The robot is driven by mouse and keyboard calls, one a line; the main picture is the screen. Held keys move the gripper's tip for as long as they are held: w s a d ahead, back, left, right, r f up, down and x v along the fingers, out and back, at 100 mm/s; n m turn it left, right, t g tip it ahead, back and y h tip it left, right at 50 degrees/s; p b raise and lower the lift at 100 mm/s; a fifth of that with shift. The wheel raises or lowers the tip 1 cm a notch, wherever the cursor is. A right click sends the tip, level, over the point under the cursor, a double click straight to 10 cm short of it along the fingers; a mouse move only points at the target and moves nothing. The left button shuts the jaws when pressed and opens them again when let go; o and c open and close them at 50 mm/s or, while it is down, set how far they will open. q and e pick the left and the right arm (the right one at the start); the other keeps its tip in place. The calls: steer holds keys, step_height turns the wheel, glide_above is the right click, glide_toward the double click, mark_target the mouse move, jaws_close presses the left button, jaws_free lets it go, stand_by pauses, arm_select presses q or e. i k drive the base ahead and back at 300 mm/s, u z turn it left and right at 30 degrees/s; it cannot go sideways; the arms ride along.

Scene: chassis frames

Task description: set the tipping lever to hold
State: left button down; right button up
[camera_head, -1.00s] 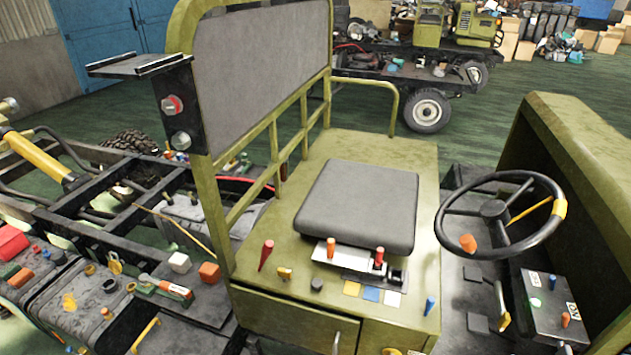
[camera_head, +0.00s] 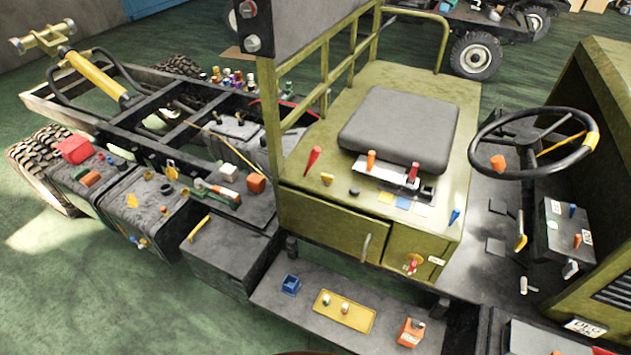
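No gripper of mine shows in the head view. Several levers stand on the green seat box (camera_head: 330,205) in front of the grey seat (camera_head: 395,128). A long red lever (camera_head: 312,160) leans at the left. An orange-topped lever (camera_head: 371,160) rises from a pale plate (camera_head: 372,171). A red-topped lever (camera_head: 413,173) stands beside a black slotted block (camera_head: 427,190). Below them lie a yellow tag (camera_head: 386,197), a blue tag (camera_head: 403,202) and a pale tag (camera_head: 421,210). Their writing is too small to read, so I cannot tell which lever is the tipping lever.
The steering wheel (camera_head: 535,142) is at the right. A lower step (camera_head: 265,297) carries a yellow tray (camera_head: 343,312), a blue box (camera_head: 290,285) and an orange box (camera_head: 410,332). The open chassis frame (camera_head: 60,115) and tanks lie left. Green floor (camera_head: 130,310) is clear at the lower left.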

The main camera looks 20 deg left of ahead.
mark_target(314, 154)
steer(key=z, duration=1.55)
steer(key=i, duration=0.55)
steer(key=u, duration=1.45)
